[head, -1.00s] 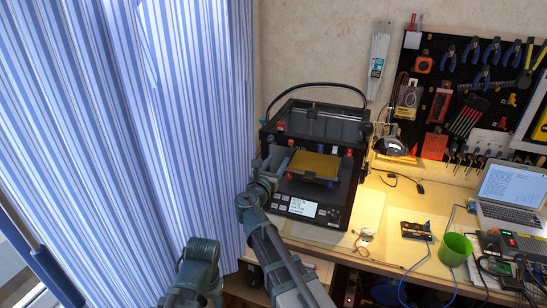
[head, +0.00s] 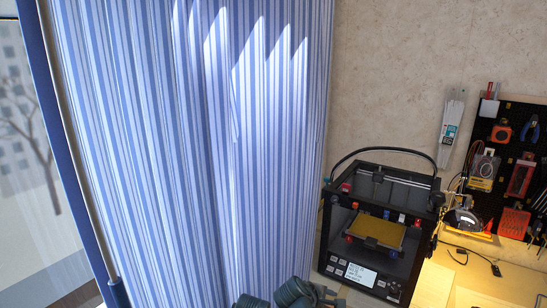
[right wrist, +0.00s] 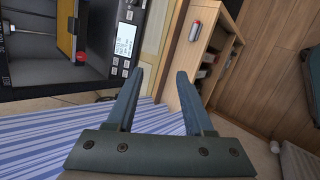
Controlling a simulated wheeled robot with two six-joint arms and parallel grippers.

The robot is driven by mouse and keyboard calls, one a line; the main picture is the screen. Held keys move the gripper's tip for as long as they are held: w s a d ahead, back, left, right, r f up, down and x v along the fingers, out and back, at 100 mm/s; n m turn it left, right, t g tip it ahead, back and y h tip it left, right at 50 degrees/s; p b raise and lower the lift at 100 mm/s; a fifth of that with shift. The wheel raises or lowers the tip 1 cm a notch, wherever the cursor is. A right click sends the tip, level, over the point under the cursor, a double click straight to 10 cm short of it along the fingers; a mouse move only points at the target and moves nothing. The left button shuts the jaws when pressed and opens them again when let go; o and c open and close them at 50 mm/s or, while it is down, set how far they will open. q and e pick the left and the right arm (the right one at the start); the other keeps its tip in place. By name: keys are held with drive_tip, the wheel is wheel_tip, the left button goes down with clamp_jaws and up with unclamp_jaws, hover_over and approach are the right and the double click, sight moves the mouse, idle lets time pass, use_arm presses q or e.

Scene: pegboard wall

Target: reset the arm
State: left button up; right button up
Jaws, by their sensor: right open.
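My right gripper (right wrist: 160,90) shows in the right wrist view, with its two blue-grey fingers spread apart and nothing between them. It is near the front of the 3D printer and a wooden cabinet, touching neither as far as I can see. In the head view only parts of my arm show at the bottom edge, and no fingertips are visible there. My left gripper is not seen in either current view.
A black 3D printer (head: 348,262) stands on the workbench (head: 450,288) at the right. A striped curtain (head: 200,150) fills the left and middle, beside a window. A pegboard (head: 495,200) with tools hangs at the right. A wooden cabinet (right wrist: 212,62) is below the bench.

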drive_tip(key=s+a+f+m+g+y, duration=0.2)
drive_tip(key=s+a+f+m+g, duration=0.1)
drive_tip(key=s, duration=0.4)
drive_tip(key=s+a+f+m+g+y, duration=0.3)
drive_tip(key=s+a+m, duration=0.2)
drive_tip(key=s+a, duration=0.3)
drive_tip(key=shift+f+y, duration=0.15)
drive_tip(key=shift+y, duration=0.15)
drive_tip(key=shift+d, duration=0.1)
